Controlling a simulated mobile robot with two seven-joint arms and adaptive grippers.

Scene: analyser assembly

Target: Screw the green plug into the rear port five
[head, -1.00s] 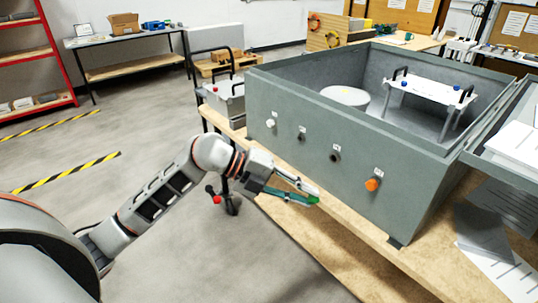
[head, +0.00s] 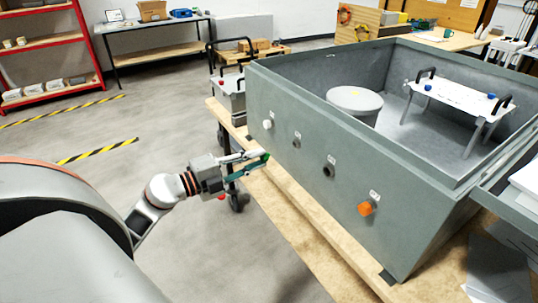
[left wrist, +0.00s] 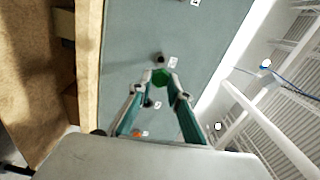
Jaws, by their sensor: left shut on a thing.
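My left gripper (head: 262,158) is shut on the green plug (head: 266,156), held at the fingertips in front of the grey case's port wall (head: 300,185). The plug also shows between the fingers in the left wrist view (left wrist: 160,79). The wall has a row of labelled ports: one with a white plug (head: 267,124), a small dark port (head: 297,141), a larger dark port (head: 329,169), and one with an orange plug (head: 366,208). The plug appears apart from the wall. The port numbers are too small to read. My right gripper is not in view.
The open case stands on a wooden bench (head: 290,216). Inside it are a round grey drum (head: 355,101) and a white plate with black handles (head: 459,97). A cart (head: 229,95) stands beyond the case. The floor at left is clear.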

